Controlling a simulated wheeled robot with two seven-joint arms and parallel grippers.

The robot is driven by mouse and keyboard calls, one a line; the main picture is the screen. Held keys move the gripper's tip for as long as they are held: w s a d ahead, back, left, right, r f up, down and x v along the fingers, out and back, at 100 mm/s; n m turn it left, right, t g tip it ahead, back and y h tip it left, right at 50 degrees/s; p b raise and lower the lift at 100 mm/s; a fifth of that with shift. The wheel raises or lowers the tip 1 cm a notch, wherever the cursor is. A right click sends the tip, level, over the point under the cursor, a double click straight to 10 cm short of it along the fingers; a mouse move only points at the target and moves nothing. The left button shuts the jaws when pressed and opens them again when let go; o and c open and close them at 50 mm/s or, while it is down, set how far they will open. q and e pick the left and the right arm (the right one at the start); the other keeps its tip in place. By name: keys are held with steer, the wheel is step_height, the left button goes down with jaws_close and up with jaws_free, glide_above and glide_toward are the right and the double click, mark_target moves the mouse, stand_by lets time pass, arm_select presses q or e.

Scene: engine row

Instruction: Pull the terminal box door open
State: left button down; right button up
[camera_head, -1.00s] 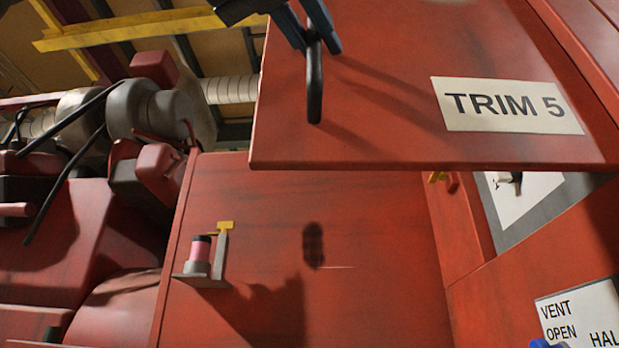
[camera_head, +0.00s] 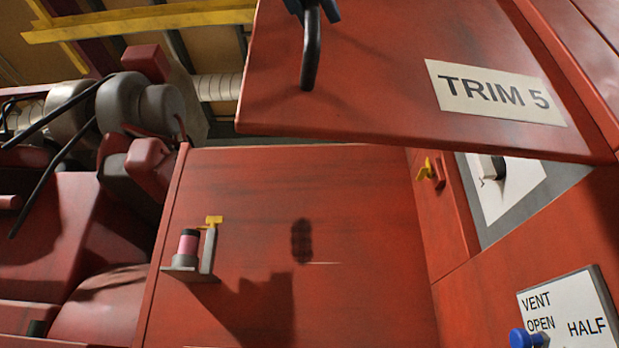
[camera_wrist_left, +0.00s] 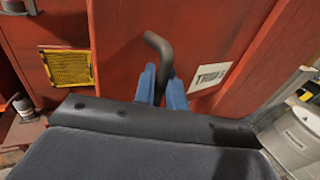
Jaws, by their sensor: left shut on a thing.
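The red door labelled TRIM 5 (camera_head: 400,85) fills the upper right of the head view. Its near edge stands out in front of the red housing behind it. A black bent handle (camera_head: 311,55) is fixed on its face. My left gripper (camera_head: 314,8) is at the top edge of the head view, with its blue fingertips around the handle. In the left wrist view the fingers (camera_wrist_left: 160,88) are shut on the handle (camera_wrist_left: 158,48), in front of the red door face. Most of the gripper is cut off in the head view. My right gripper does not show.
A bracket with a pink cylinder (camera_head: 187,246) juts from the red panel (camera_head: 360,230) below the door. A yellow latch-like part (camera_head: 428,170) and a white plate with a dark knob (camera_head: 505,182) sit at right. A VENT OPEN sign (camera_head: 570,315) and blue knob (camera_head: 522,338) are lower right.

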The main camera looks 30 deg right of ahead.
arm_select(q)
steer(key=c, duration=1.5)
jaws_free()
steer(key=shift+d, duration=0.1)
steer(key=shift+c, duration=0.2)
steer(key=v, duration=0.8)
steer(key=shift+m, duration=0.3)
